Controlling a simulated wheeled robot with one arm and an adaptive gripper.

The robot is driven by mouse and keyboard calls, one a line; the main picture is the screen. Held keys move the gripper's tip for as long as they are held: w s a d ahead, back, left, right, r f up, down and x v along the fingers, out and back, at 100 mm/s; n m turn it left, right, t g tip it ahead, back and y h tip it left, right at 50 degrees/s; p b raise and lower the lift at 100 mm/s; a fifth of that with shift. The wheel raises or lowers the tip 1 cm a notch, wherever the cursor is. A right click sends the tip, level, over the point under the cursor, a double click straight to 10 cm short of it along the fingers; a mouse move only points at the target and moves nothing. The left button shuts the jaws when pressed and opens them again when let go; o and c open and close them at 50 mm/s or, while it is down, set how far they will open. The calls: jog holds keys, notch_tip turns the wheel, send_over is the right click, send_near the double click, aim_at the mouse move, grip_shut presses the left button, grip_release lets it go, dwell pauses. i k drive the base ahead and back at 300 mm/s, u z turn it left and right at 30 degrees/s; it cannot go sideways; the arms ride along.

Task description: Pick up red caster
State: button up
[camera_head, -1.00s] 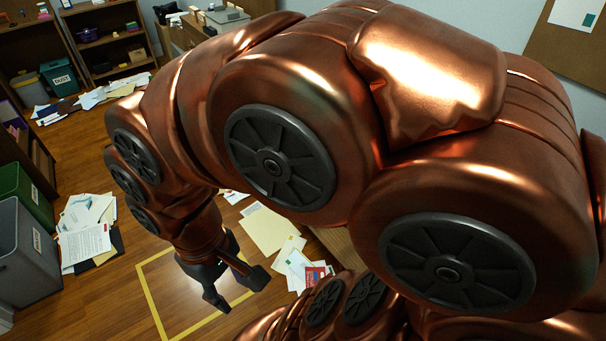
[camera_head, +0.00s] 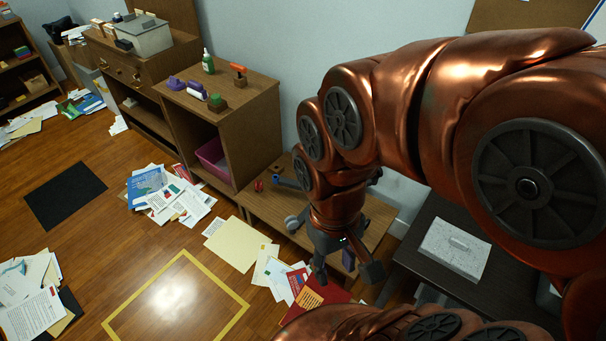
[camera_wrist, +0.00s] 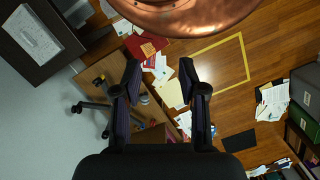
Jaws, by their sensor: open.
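A small red object (camera_head: 258,186), which looks like the red caster, sits on the low wooden table (camera_head: 372,222) near its left end, by the cabinet. My gripper (camera_head: 345,268) is open and empty, pointing down over the table's front part, to the right of and apart from the red object. In the wrist view my gripper (camera_wrist: 160,72) shows its two fingers spread with nothing between them. A dark legged base with grey wheels (camera_head: 292,222) is partly hidden behind my gripper.
A wooden cabinet (camera_head: 255,125) with items on top stands left of the table. Papers (camera_head: 240,243) lie on the floor. The yellow floor square (camera_head: 235,322) is empty.

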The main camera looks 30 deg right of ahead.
aim_at(259, 186)
jog(key=z, duration=0.15)
jog(key=k, duration=0.6)
jog(key=u, duration=0.6)
jog(key=i, duration=0.55)
jog(key=u, duration=0.55)
jog(key=i, duration=1.3)
jog(key=z, duration=0.7)
